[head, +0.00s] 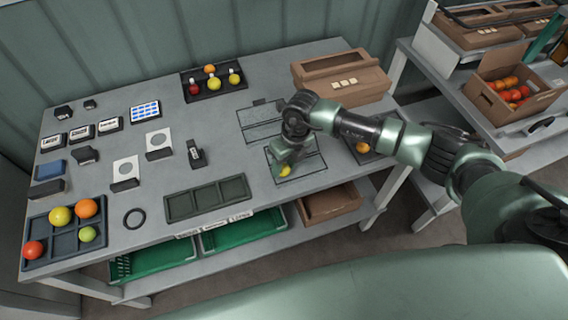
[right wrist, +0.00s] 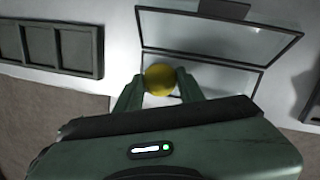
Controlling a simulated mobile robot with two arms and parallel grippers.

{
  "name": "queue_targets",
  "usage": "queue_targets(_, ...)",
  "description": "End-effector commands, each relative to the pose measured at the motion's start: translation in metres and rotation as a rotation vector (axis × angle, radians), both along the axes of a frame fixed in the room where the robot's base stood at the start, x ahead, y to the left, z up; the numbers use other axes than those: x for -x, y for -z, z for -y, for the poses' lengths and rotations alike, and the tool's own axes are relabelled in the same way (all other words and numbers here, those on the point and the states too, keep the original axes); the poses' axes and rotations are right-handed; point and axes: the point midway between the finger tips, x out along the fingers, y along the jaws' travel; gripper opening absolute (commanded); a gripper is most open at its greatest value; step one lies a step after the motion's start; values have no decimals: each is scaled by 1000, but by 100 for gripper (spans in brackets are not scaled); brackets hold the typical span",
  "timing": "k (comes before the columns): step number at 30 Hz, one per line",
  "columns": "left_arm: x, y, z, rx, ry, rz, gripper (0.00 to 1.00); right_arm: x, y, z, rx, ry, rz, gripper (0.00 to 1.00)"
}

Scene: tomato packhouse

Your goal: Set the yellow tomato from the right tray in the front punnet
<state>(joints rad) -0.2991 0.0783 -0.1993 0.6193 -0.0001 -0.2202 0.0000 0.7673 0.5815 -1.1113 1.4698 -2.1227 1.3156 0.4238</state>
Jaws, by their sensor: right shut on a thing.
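My right gripper (head: 283,165) is shut on the yellow tomato (head: 285,171). In the right wrist view the tomato (right wrist: 160,79) sits between the two fingertips (right wrist: 160,90). The tomato is over the near left part of the clear, open front punnet (head: 312,165), which also shows in the right wrist view (right wrist: 215,75). I cannot tell whether the tomato touches the punnet's floor. The right tray (head: 356,158) is partly hidden behind my right arm, with an orange tomato (head: 362,147) in it. My left gripper is not in view.
Another clear punnet (head: 262,122) stands behind the front one. An empty dark tray (head: 208,199) lies to the left. A cardboard box (head: 342,78) stands at the back right. Trays with tomatoes stand at the back (head: 215,82) and far left (head: 65,235).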

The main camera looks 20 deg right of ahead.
Motion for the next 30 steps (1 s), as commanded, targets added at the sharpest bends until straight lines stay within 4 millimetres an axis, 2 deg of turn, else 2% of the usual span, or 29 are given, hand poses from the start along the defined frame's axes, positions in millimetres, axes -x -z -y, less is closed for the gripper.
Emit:
queue_targets(3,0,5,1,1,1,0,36,0,6,0,0,0,1,19)
queue_targets(28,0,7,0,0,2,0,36,0,5,0,0,0,0,19)
queue_targets(29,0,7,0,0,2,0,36,0,5,0,0,0,0,41)
queue_targets(30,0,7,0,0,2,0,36,0,5,0,0,0,0,52)
